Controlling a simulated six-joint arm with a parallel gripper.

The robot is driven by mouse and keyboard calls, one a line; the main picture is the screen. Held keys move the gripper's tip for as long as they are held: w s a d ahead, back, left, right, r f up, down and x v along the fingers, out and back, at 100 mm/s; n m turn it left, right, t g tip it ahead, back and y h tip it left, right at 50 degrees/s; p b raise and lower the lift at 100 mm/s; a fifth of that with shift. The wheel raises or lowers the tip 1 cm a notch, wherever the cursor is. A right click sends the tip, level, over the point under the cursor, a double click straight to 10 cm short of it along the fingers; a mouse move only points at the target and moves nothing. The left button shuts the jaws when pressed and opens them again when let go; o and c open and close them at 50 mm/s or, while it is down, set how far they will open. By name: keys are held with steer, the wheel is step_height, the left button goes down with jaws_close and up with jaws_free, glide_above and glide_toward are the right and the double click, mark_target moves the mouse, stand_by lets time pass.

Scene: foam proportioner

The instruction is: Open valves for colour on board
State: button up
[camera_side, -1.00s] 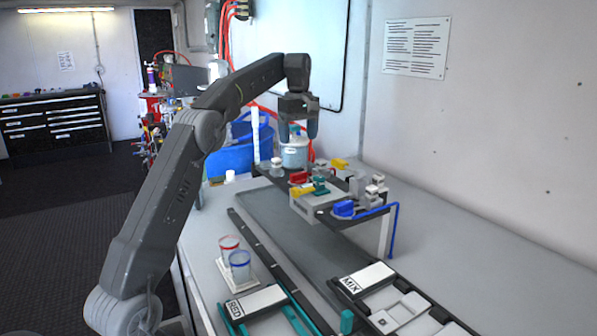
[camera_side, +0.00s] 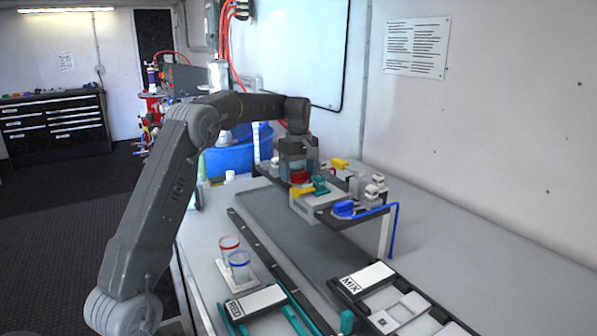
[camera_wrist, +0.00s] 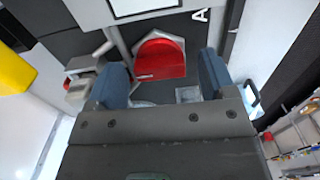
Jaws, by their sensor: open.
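The raised valve rack (camera_side: 335,215) carries coloured valve handles. A red handle (camera_side: 298,177) is at its left end, partly hidden by my gripper (camera_side: 299,168) in the side view. A yellow handle (camera_side: 303,191) and a green part (camera_side: 320,185) are in front, another yellow handle (camera_side: 340,164) behind, and a blue handle (camera_side: 344,208) at the right. In the wrist view the red handle (camera_wrist: 161,60) lies between the two blue-grey fingers of my open gripper (camera_wrist: 163,72), with gaps either side. A yellow part (camera_wrist: 12,72) shows at the left edge.
Two cups, red-rimmed (camera_side: 229,247) and blue-rimmed (camera_side: 240,264), stand on the bench before the rack. The RED block (camera_side: 256,302) and MIX block (camera_side: 362,284) are nearer. A blue tub (camera_side: 232,155) is behind. The bench right of the rack is clear.

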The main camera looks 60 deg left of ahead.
steer(key=shift+c, duration=0.2)
steer(key=c, duration=0.9)
steer(key=shift+m, duration=0.3)
steer(key=m, duration=0.3)
steer(key=shift+m, duration=0.3)
steer(key=m, duration=0.4)
steer(key=shift+m, duration=0.3)
steer(key=m, duration=0.4)
steer(key=shift+m, duration=2.5)
